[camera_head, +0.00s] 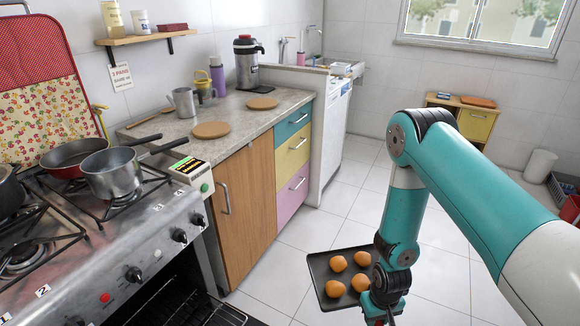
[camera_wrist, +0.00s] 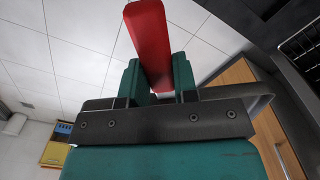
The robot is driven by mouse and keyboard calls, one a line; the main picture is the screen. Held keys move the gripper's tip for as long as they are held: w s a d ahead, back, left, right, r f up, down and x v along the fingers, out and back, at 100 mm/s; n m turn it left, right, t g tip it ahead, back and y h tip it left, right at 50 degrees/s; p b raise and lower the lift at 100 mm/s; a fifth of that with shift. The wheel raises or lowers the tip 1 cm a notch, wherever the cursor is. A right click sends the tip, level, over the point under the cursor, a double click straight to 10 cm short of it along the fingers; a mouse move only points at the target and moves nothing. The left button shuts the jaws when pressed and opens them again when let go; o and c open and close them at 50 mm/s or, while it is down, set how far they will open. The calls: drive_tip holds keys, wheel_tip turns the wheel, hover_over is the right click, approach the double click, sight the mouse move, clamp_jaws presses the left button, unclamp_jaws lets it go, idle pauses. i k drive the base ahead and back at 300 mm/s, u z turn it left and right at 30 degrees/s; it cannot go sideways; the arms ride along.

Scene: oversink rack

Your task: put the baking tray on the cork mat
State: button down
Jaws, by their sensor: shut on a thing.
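The baking tray (camera_head: 322,266) is dark and rectangular, with several round brown buns on it. It is held out over the tiled floor, to the right of the open oven. My gripper (camera_head: 382,312) is at the tray's near right edge. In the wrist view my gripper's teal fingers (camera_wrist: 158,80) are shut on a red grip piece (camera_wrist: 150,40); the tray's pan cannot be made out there. Two round cork mats lie flat and bare on the counter: one nearer (camera_head: 211,130), one farther back (camera_head: 262,104).
The stove (camera_head: 120,265) at left holds a red pan (camera_head: 75,153) and a steel pot (camera_head: 112,174), handles reaching toward the counter. A steel jug (camera_head: 184,101), cups and a dark flask (camera_head: 247,62) stand at the counter's back. The oven below is open. Floor beyond the tray is clear.

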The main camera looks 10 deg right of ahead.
sight(210, 128)
drive_tip(key=z, duration=1.3)
drive_tip(key=i, duration=2.9)
drive_tip(key=u, duration=2.9)
